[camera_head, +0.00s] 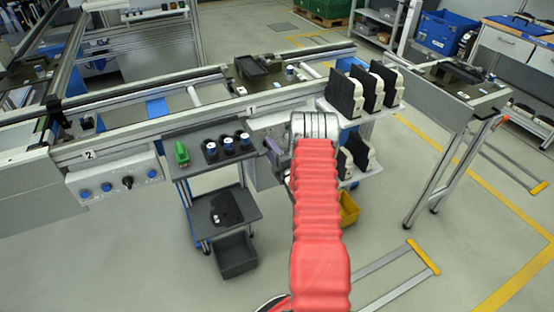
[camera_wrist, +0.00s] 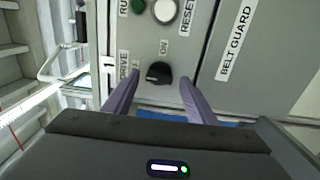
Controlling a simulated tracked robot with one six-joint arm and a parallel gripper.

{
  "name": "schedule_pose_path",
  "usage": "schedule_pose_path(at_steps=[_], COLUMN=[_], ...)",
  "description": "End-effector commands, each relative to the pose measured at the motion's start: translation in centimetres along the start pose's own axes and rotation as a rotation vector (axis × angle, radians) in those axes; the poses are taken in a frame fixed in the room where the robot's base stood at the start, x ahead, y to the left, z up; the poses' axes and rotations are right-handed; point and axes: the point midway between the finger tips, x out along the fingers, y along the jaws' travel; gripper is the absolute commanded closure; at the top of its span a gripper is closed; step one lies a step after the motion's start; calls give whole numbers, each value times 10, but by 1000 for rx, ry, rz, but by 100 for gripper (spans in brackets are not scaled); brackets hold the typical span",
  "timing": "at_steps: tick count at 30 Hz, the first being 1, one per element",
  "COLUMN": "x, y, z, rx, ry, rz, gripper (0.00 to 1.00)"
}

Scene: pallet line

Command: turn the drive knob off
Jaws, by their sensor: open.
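The drive knob (camera_wrist: 158,73) is a black rotary knob on a grey panel (camera_wrist: 181,50) in the wrist view. The word ON stands above it and DRIVE runs up its left side. Which mark the knob points at is hard to tell. My gripper (camera_wrist: 160,80) is open, its two purple fingers reaching toward the panel, one on each side of the knob with gaps between. Whether the fingertips touch the panel cannot be told. In the head view my gripper (camera_head: 274,158) is at the line's front panel marked 1, and my arm hides the knob.
A green button (camera_wrist: 137,6) and a white RESET button (camera_wrist: 165,10) sit above the knob. A belt guard panel (camera_wrist: 262,60) is at its right. In the head view, a cart (camera_head: 222,150) stands left of my arm and a rack with black-and-white parts (camera_head: 352,112) stands right.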

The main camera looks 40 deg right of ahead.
Motion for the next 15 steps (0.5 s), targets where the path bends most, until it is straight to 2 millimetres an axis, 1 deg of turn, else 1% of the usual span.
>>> schedule_pose_path(at_steps=[5,8,15], x=[-16,-31,-73], y=[0,0,-1], z=[0,1,1], rx=[1,1,1], ry=[-1,-3,-3], rz=[-2,-2,-3], gripper=[48,48,48])
